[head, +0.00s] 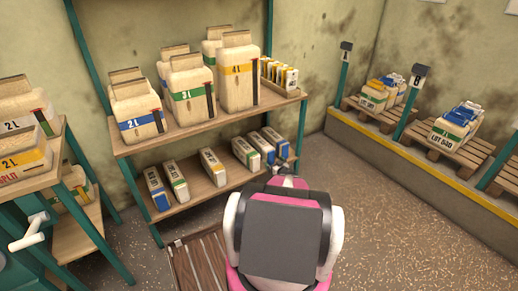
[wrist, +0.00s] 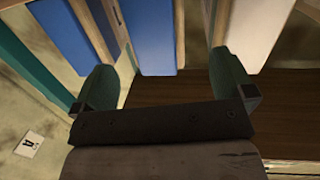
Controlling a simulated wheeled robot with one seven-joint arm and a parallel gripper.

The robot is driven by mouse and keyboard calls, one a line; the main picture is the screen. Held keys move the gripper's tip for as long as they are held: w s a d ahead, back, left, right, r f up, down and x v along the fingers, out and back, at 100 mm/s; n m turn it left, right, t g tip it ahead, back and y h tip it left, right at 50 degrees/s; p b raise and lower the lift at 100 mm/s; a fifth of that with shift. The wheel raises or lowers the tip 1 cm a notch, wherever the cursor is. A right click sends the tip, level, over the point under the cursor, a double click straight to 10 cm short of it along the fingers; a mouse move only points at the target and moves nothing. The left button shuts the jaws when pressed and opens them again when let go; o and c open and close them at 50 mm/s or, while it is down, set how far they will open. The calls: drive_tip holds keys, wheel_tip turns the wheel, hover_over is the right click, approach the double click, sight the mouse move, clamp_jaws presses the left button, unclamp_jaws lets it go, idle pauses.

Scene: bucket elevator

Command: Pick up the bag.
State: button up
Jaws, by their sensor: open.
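The task does not say which bag, and several stand here. On the lower shelf in the head view are small cream bags, among them a green-banded one (head: 245,152) and two blue-banded ones (head: 261,146) at the right end. My gripper is mostly hidden behind my arm in the head view, close to that right end. In the wrist view my gripper (wrist: 165,66) is open and empty. A bag with a blue face (wrist: 152,35) shows beyond the gap between the fingers. I cannot tell whether they touch it.
The wrist view also shows a cream bag (wrist: 258,30) at right and a brown board (wrist: 185,92). In the head view, larger bags, such as a yellow-banded one (head: 237,80), fill the upper shelf (head: 190,130). Pallets (head: 455,147) stand at right. Floor (head: 400,220) is clear there.

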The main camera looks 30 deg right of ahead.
drive_tip(key=w+f, duration=0.1)
drive_tip(key=w, duration=0.2)
drive_tip(key=w+f+y, duration=0.1)
drive_tip(key=w, duration=0.2)
drive_tip(key=w+d+f+t+y, duration=0.1)
drive_tip(key=w, duration=0.2)
drive_tip(key=shift+f+n, duration=0.15)
drive_tip(key=shift+n, duration=0.25)
drive_tip(key=c, duration=1.7)
drive_tip(key=shift+a+r, duration=0.1)
drive_tip(key=shift+r, duration=0.1)
drive_tip(key=shift+c, duration=0.6)
